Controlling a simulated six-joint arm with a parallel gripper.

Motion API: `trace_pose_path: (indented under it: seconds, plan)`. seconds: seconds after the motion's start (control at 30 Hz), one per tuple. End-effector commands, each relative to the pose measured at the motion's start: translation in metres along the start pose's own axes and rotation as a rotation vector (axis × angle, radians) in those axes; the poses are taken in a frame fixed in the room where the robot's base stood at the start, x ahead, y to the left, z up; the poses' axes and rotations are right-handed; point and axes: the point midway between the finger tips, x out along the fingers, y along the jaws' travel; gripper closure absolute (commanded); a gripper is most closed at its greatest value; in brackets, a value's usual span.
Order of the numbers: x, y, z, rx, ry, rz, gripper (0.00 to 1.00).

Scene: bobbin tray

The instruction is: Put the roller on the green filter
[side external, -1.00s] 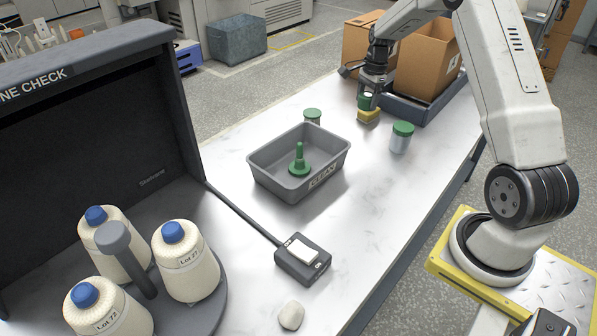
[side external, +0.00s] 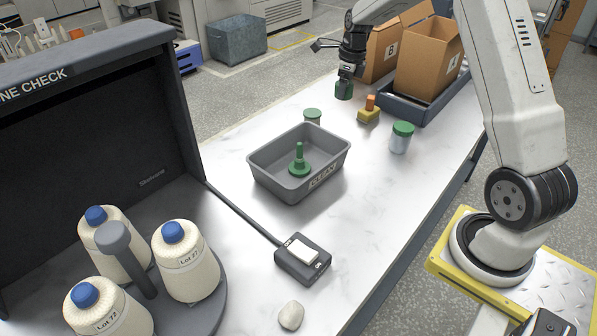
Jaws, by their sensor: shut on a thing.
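My gripper (side external: 346,78) is shut on a small dark green cylindrical piece (side external: 344,90), held above the table behind the grey tray. I cannot tell whether this piece is the roller. A green piece with a round base and upright stem (side external: 299,165) stands in the grey tray (side external: 265,178) marked CLEAN. No thing is clearly recognisable as the green filter.
Cardboard boxes (side external: 424,75) are at the back right. A switch box (side external: 302,259) and pale stone (side external: 291,316) lie in front.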

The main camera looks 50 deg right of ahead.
Motion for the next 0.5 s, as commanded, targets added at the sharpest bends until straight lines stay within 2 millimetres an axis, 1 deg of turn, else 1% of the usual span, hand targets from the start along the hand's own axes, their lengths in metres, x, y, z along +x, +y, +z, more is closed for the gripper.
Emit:
trace_pose_path:
  seconds: [0.23,0.5]
  plan:
    - [-0.0059,0.0086,0.0088,0.134,0.001,-0.016,1.0]
    - [-0.0075,0.0104,0.0107,0.17,0.001,-0.02,1.0]
